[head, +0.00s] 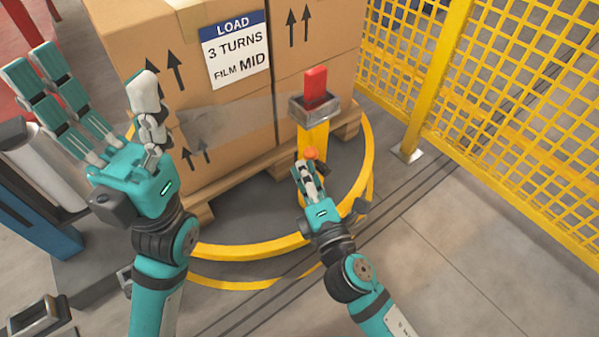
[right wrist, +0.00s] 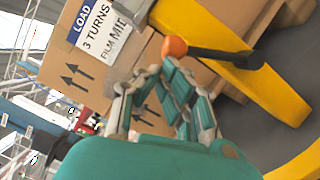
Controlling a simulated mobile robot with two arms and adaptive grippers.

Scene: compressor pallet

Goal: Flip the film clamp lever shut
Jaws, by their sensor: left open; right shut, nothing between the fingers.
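The film clamp is a grey bracket (head: 313,107) with an upright red block (head: 315,87), on a yellow post (head: 313,137) at the pallet's front. The lever's orange knob (head: 311,153) shows low on the post. In the right wrist view the knob (right wrist: 174,47) ends a dark rod (right wrist: 222,55) running right across yellow metal. My right gripper (head: 304,172) is shut and empty, its fingertips just below the knob; contact is unclear. It also shows in the right wrist view (right wrist: 152,82). My left gripper (head: 90,82) is open, left of the boxes.
Cartons (head: 190,100) with a load label (head: 235,52) stand on a wooden pallet (head: 260,165) on a yellow-rimmed turntable (head: 240,248). Faint clear film (head: 235,115) stretches toward the clamp. A yellow mesh fence (head: 510,90) stands right. The floor at lower right is clear.

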